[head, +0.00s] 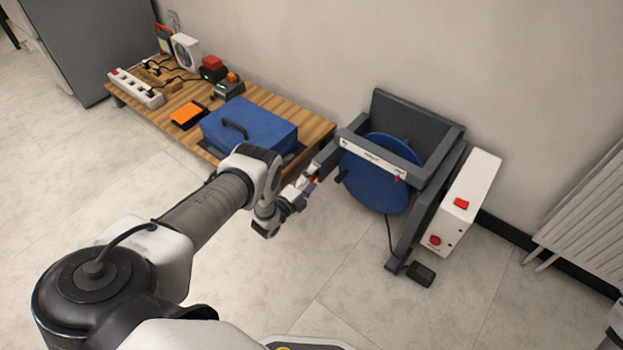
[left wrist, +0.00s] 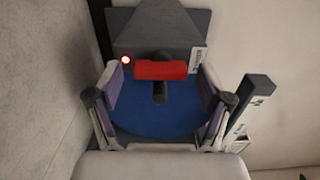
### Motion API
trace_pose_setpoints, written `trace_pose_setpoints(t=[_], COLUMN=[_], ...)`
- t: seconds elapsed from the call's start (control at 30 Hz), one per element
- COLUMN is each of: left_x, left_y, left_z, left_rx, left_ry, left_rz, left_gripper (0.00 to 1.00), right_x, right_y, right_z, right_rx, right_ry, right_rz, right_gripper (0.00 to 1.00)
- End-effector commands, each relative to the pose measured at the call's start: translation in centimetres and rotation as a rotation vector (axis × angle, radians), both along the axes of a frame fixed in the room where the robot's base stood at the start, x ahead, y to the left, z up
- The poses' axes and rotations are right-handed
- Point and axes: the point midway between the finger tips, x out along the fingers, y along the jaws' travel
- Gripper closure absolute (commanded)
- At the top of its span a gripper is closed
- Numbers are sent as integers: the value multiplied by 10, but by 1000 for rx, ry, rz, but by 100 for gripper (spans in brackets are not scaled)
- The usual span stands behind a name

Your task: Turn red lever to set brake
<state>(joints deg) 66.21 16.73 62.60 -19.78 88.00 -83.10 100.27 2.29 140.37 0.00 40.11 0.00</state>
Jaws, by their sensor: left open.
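The red lever (left wrist: 160,70) shows in the left wrist view as a crosswise red bar with a dark stub below it, in front of a grey housing (left wrist: 160,28) and a blue disc (left wrist: 190,118). A small lit red indicator (left wrist: 126,60) sits at its left. My left gripper (left wrist: 160,86) is open, with one finger on each side of the lever and a gap at both sides. In the head view my left gripper (head: 307,186) is at the left side of the grey stand; the lever is mostly hidden there. My right gripper is out of view.
The grey stand (head: 447,195) holds a large blue disc (head: 380,178) with a white label strip. A white box with red buttons (head: 462,203) stands at its right. A wooden bench (head: 315,128) with a blue case (head: 250,128) is at the left.

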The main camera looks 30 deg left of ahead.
Motion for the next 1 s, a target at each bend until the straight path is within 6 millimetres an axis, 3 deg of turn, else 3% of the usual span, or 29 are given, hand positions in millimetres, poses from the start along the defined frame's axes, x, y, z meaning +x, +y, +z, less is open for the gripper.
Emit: trace_pose_setpoints(t=[0.17,0.5,0.63,1.0], left_x=[-9,-89,-111,-120], left_y=[1,8,9,9], left_z=[0,-1,-1,0], left_rx=[0,-2,0,0], left_ry=[1,4,2,-1], left_rz=[1,2,0,0], left_gripper=[21,21,21,21], right_x=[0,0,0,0], right_y=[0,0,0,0], right_z=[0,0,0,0], right_rx=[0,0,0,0], right_ry=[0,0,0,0], right_rz=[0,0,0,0], right_gripper=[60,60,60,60])
